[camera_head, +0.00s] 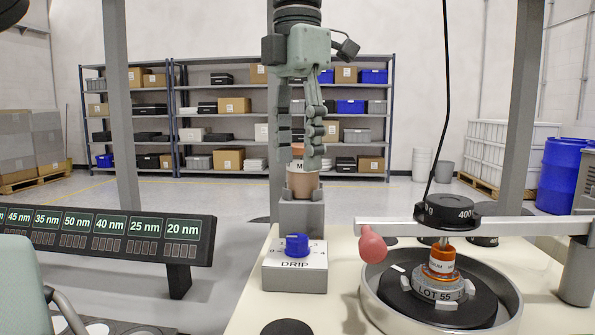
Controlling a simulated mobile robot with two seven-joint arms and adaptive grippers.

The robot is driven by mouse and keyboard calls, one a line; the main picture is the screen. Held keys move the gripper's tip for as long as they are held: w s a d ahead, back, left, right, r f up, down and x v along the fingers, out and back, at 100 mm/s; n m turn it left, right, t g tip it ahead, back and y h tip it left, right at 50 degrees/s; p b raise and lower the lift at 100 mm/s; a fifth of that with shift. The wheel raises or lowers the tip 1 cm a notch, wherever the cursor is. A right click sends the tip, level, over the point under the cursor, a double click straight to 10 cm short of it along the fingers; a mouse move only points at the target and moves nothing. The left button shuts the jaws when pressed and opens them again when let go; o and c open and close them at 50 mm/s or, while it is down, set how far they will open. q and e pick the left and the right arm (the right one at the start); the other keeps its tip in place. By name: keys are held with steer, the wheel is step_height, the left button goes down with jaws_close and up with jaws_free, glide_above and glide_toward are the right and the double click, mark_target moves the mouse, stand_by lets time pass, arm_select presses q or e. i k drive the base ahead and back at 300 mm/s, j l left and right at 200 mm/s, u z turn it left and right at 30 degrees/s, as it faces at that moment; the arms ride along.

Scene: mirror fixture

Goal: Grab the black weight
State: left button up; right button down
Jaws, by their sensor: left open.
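A black round weight (447,212) marked 400 hangs or rests at the right, at the lower end of a black cord and above an orange-banded stack labelled LOT 55 (439,289). My left gripper (299,172) points down at the centre, well left of the weight. Its fingers are apart, one on each side of a copper-coloured cup (303,184) with a white label. I cannot tell whether they touch the cup. My right gripper is not seen.
A grey box marked DRIP with a blue knob (297,245) stands in front of the cup's grey pedestal (302,217). A light beam (500,227) with a pink bulb (372,245) spans the right. A display panel (110,234) stands left. A round pan (505,312) surrounds the stack.

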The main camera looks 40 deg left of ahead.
mark_target(454, 209)
steer(key=k+l, duration=0.15)
steer(key=l, duration=0.25)
steer(key=k+l, duration=0.1)
steer(key=l, duration=0.25)
steer(key=k+l, duration=0.15)
steer(key=l, duration=0.25)
steer(key=k+l, duration=0.1)
steer(key=l, duration=0.3)
steer(key=k+l, duration=0.15)
steer(key=l, duration=0.2)
steer(key=k+l, duration=0.15)
steer(key=l, duration=0.25)
steer(key=k+l, duration=0.1)
steer(key=l, duration=0.25)
